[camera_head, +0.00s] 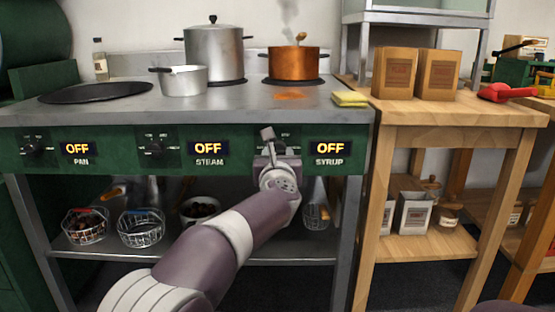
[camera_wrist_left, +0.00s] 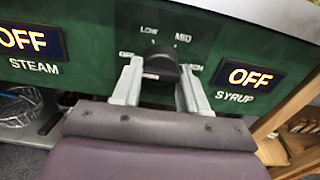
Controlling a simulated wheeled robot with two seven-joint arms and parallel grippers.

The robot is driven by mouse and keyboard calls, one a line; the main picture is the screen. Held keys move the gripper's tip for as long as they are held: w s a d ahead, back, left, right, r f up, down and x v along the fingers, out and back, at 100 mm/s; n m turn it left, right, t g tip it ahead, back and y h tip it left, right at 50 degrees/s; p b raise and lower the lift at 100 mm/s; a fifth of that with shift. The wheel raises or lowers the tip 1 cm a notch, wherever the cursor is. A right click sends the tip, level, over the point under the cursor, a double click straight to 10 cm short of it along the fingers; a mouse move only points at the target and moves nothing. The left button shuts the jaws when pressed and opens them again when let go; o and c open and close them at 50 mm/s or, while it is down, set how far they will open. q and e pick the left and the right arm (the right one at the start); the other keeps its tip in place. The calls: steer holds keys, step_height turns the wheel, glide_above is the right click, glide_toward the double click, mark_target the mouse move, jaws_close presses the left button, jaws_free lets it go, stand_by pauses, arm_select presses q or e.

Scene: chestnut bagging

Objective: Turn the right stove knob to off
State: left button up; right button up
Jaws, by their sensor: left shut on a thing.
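The right stove knob (camera_wrist_left: 161,62) is dark and round, on the green stove front between the STEAM and SYRUP labels. LOW and MID marks show above it in the left wrist view. The SYRUP display (camera_head: 330,148) reads OFF; it also shows in the left wrist view (camera_wrist_left: 250,79). My left gripper (camera_head: 268,146) is at this knob, with its two fingers (camera_wrist_left: 161,75) shut on either side of it. In the head view the gripper and wrist hide most of the knob. Where its pointer stands is hard to tell. My right gripper is not in view.
The PAN (camera_head: 77,149) and STEAM (camera_head: 208,148) displays also read OFF. A copper pot (camera_head: 294,64) steams on the back right burner, near a yellow sponge (camera_head: 350,99). Baskets (camera_head: 140,229) sit on the shelf below. A wooden table (camera_head: 460,112) stands close on the right.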

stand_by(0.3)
arm_select(q)
steer(key=o, duration=1)
steer(key=s+p, duration=0.1)
steer(key=s, duration=1.1)
steer(key=shift+s, duration=0.35)
